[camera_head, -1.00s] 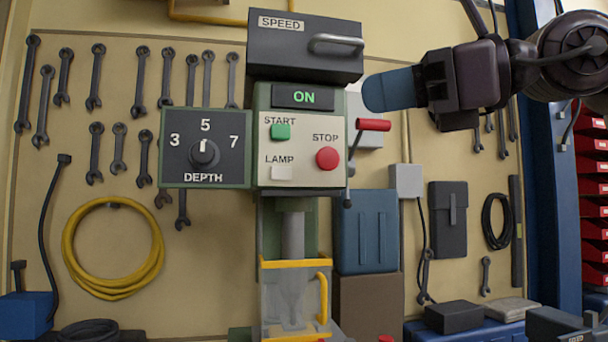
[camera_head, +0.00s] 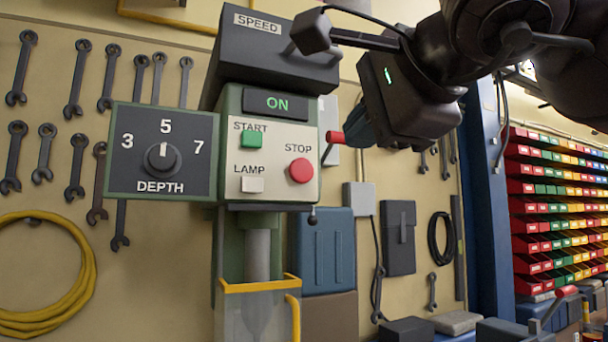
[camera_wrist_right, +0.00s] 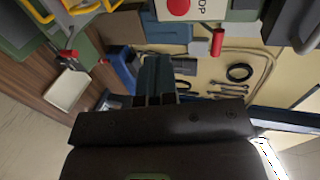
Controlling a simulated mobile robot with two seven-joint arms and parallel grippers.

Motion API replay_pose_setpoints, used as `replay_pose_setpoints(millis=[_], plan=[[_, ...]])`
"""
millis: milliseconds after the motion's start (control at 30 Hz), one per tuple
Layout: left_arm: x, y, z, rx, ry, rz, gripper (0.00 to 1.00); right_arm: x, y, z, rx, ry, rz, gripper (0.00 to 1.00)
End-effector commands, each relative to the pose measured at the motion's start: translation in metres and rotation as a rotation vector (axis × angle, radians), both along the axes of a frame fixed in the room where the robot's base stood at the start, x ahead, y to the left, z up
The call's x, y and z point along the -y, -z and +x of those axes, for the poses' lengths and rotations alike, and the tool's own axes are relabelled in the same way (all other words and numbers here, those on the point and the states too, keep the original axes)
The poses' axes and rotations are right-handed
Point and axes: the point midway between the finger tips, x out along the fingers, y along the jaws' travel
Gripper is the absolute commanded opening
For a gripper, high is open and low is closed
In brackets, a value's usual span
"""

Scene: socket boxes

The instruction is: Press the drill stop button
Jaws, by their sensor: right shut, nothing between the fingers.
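The drill's red STOP button (camera_head: 301,171) sits on the pale control panel (camera_head: 275,190), right of the green START button (camera_head: 251,138) and the white LAMP switch (camera_head: 252,184). The display (camera_head: 275,102) above reads ON in green. My right gripper (camera_head: 352,130) is shut and empty, up and to the right of the STOP button and apart from it. Its blue fingers are partly hidden by its own dark body. In the right wrist view the STOP button (camera_wrist_right: 178,8) shows at the top edge, beyond the shut fingers (camera_wrist_right: 155,72). My left gripper is not in view.
A red-tipped lever (camera_head: 335,137) sticks out at the drill's right side, close to my right fingers. The SPEED cover with its handle (camera_head: 262,55) is above the panel. The DEPTH dial (camera_head: 162,156) is at left. Wrenches hang on the wall behind.

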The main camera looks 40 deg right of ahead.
Motion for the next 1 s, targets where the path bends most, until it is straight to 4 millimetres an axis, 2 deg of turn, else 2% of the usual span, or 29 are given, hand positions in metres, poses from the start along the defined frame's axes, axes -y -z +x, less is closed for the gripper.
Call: replay_pose_setpoints(millis=[333,467,1000], plan=[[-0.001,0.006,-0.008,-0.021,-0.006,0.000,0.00,0.000,0.001,0.002,-0.003,-0.004,0.000,0.00],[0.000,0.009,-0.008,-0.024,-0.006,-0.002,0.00,0.002,0.005,0.011,-0.007,-0.004,0.001,0.00],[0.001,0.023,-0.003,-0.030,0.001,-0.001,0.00,0.022,0.034,0.096,-0.011,-0.002,0.001,0.00]])
